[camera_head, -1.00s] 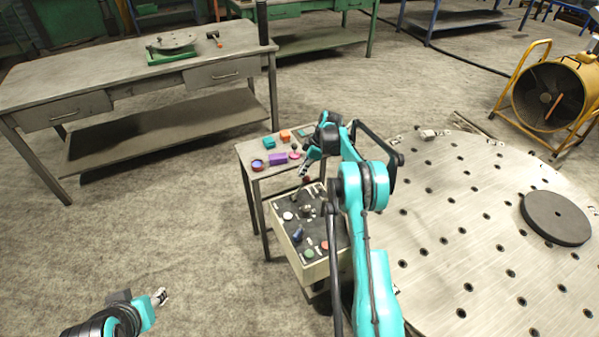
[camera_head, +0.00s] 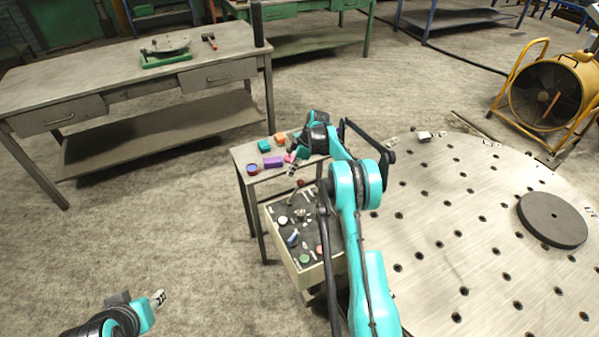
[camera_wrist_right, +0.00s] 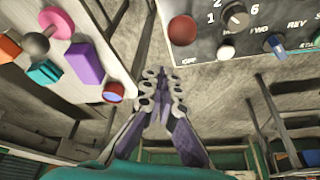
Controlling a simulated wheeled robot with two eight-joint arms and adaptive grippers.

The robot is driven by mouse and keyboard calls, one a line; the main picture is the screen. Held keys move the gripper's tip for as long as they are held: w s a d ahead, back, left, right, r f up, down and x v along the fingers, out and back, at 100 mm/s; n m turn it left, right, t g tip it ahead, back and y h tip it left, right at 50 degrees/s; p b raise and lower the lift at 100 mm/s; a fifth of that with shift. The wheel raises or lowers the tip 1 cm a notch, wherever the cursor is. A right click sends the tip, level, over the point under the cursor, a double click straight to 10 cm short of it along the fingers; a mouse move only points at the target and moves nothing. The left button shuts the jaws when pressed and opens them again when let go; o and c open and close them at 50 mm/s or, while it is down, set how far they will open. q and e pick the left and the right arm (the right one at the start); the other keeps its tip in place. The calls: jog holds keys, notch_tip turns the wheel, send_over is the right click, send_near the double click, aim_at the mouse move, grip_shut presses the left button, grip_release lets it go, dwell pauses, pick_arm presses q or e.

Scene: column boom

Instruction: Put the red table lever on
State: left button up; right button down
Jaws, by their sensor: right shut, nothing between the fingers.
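The control box (camera_head: 318,268) has a dark panel with a rotary switch and several knobs. In the right wrist view, a red ball knob (camera_wrist_right: 182,29) sits at the panel's left edge; I cannot make out its shaft. A white knob (camera_wrist_right: 226,50) and a blue one (camera_wrist_right: 276,53) are to its right. My right gripper (camera_head: 292,170) is above the gap between the box and a small side table. Its fingers (camera_wrist_right: 162,78) are shut and empty, below the red knob in the wrist view and apart from it. My left gripper (camera_head: 158,298) hangs low at left, away from the box.
The small side table (camera_head: 240,153) holds a purple block (camera_head: 274,162), a teal block (camera_head: 264,146), an orange block (camera_head: 280,139) and other parts beside my right gripper. A large round perforated table (camera_head: 440,240) is right of the box. Open floor is left.

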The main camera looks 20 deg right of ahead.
jog(key=s+d+r+p, duration=0.1)
jog(key=d+r+p, duration=0.1)
jog(key=d+r, duration=0.4)
jog(key=shift+d, duration=0.5)
jog(key=s+a+r+m+t+h, duration=0.1)
jog(key=s+a+r+m, duration=0.2)
jog(key=s+a+r, duration=0.6)
jog(key=s+a+r+m+t+h, duration=0.15)
jog(key=s+a+r+m, duration=0.25)
jog(key=s+a+r, duration=0.45)
jog(key=s+a+f+m+t, duration=0.1)
jog(key=s+a+m, duration=0.1)
jog(key=s, duration=0.8)
jog(key=s+a+f+m+t+h, duration=0.1)
jog(key=s+a+f+m+t, duration=0.1)
jog(key=s, duration=0.9)
jog(key=shift+f+m+b, duration=0.3)
jog(key=shift+m+b, duration=0.1)
jog(key=shift+m, duration=0.5)
